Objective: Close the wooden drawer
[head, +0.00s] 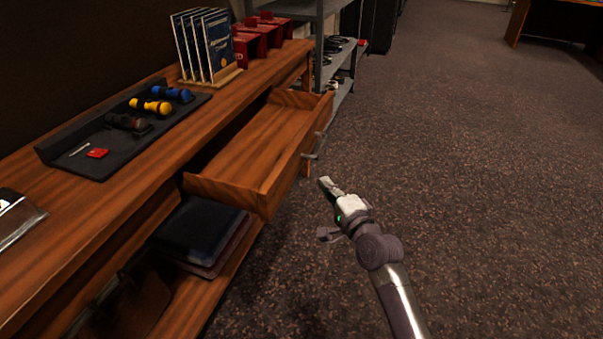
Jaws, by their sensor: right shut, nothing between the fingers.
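The wooden drawer (240,155) is pulled out from the wooden desk (150,172) and looks empty. A grey handle (316,146) sits on its front face, which points to the right. My right gripper (326,185) is shut and empty, just right of the drawer front and a little nearer than the handle. A small gap of floor shows between the fingertips and the drawer. My left gripper is not in view.
On the desk are a black tray (62,140) with several tools, upright blue booklets (217,48) and red boxes (262,32). Dark folded items (203,225) lie on the lower shelf. A grey metal shelf (338,62) stands behind. The carpet (480,190) on the right is clear.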

